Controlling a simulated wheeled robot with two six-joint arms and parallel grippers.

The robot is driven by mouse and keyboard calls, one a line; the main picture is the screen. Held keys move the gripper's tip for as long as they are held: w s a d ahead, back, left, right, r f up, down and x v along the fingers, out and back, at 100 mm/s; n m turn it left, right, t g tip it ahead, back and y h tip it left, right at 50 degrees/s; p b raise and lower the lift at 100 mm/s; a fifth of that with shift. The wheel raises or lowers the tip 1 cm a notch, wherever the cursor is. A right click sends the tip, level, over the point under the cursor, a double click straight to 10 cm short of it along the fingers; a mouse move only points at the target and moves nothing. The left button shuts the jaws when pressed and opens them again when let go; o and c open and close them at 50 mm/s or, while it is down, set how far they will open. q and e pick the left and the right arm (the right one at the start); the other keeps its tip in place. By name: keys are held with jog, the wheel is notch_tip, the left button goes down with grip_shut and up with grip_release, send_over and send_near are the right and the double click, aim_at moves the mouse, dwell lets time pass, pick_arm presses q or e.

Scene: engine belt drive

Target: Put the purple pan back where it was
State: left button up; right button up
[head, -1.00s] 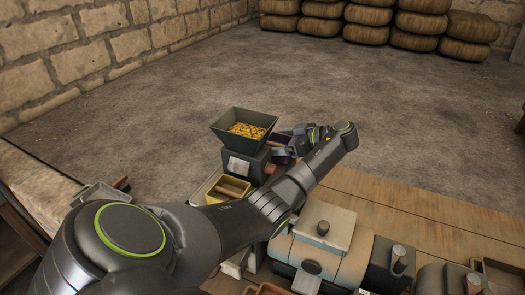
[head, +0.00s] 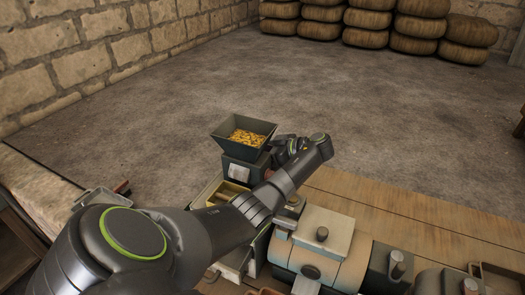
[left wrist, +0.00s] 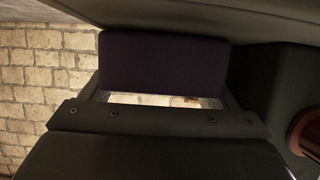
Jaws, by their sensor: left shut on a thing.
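The purple pan (left wrist: 163,62) shows in the left wrist view as a dark purple block between my left gripper's fingers. My left gripper (left wrist: 160,98) is shut on it. In the head view my left gripper (head: 284,147) is just right of the machine with the hopper (head: 243,138), partly behind my own forearm. The pan cannot be made out there. Whether it touches the machine cannot be told. My right gripper is in neither view.
The hopper holds yellow pieces. A yellowish tray (head: 227,190) lies at the machine's foot, partly behind my arm. A tan cylindrical engine body (head: 315,245) is in front on the wooden bench (head: 430,235). Open floor lies behind.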

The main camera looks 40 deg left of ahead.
pick_arm(q)
jog(key=o, duration=1)
jog(key=shift+o, duration=0.3)
jog(key=shift+f, duration=0.1)
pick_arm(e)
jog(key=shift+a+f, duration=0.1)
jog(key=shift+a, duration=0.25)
pick_arm(q)
jog(key=shift+w+d+f, duration=0.1)
jog(key=shift+d+f, duration=0.05)
jog(key=shift+d, duration=0.1)
jog(key=b+v, duration=0.3)
jog(key=v, duration=0.1)
jog(key=shift+w+d+b, duration=0.1)
jog(key=shift+d+b, duration=0.2)
jog(key=shift+d, duration=0.1)
jog(key=p+v, duration=0.2)
jog(key=r+p+v, duration=0.1)
jog(key=p+v, duration=0.2)
jog(key=shift+r, duration=0.2)
jog(key=p+v, duration=0.3)
jog(key=v, duration=0.3)
jog(key=shift+d+p, duration=0.35)
jog(key=shift+d, duration=0.05)
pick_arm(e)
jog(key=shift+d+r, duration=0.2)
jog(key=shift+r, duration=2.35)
